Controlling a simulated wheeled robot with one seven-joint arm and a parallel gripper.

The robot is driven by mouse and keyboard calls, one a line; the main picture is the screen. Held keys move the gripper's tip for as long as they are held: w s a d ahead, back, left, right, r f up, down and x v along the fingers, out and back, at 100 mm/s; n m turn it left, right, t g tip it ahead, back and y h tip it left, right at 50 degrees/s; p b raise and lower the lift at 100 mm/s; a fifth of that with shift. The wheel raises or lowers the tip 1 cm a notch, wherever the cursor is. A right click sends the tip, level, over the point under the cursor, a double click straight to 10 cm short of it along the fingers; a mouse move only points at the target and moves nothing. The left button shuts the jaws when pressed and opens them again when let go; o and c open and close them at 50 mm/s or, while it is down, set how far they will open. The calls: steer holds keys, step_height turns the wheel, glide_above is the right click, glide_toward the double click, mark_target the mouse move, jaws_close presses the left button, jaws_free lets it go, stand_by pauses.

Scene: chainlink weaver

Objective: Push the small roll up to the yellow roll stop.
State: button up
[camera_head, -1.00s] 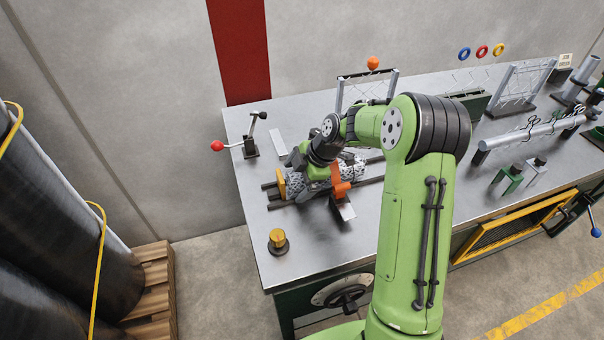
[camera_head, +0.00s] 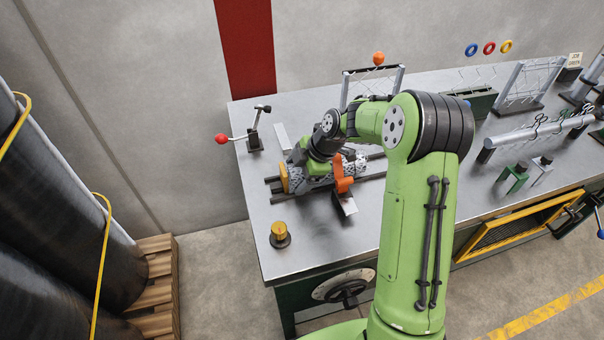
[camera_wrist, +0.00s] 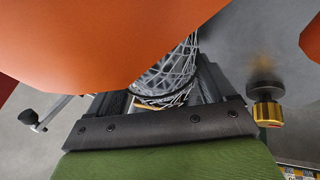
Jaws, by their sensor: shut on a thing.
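The small roll (camera_head: 297,179) is a grey wire-mesh cylinder lying on dark rails at the left of the bench. The yellow roll stop (camera_head: 284,178) stands at its left end; the two look very close or touching. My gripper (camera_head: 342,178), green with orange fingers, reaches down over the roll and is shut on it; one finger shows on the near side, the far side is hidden. In the wrist view the mesh (camera_wrist: 165,76) shows between the orange parts, with a yellow sliver, probably the stop (camera_wrist: 178,103), beyond its end.
A red-ball lever (camera_head: 253,141) stands behind left, and a yellow-topped knob (camera_head: 279,236) at the front left edge. A frame with an orange ball (camera_head: 378,58) stands behind the arm.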

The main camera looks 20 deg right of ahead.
steer(key=o, duration=1.3)
steer(key=shift+s+a, duration=0.15)
steer(key=shift+a, duration=0.15)
steer(key=shift+c, duration=0.2)
steer(key=p+v, duration=0.3)
steer(key=v, duration=1.2)
steer(key=shift+d+r, duration=0.25)
steer(key=shift+d, duration=0.05)
steer(key=s+a+r+m+h, duration=0.1)
steer(key=s+a+r+m, duration=0.25)
steer(key=s, duration=0.25)
steer(key=s+a+r+m+t+h, duration=0.1)
steer(key=s+a+r+m+h, duration=0.1)
steer(key=s+m, duration=0.3)
steer(key=s+a+r+m+h, duration=0.1)
steer(key=s+a+r+m, duration=0.15)
steer(key=s, duration=0.35)
steer(key=s+d+f+m+t+p, duration=0.1)
steer(key=s+d+m, duration=0.1)
steer(key=s+m, duration=0.5)
steer(key=shift+s+f+m, duration=0.2)
steer(key=shift+s+m, duration=0.1)
steer(key=shift+s, duration=0.85)
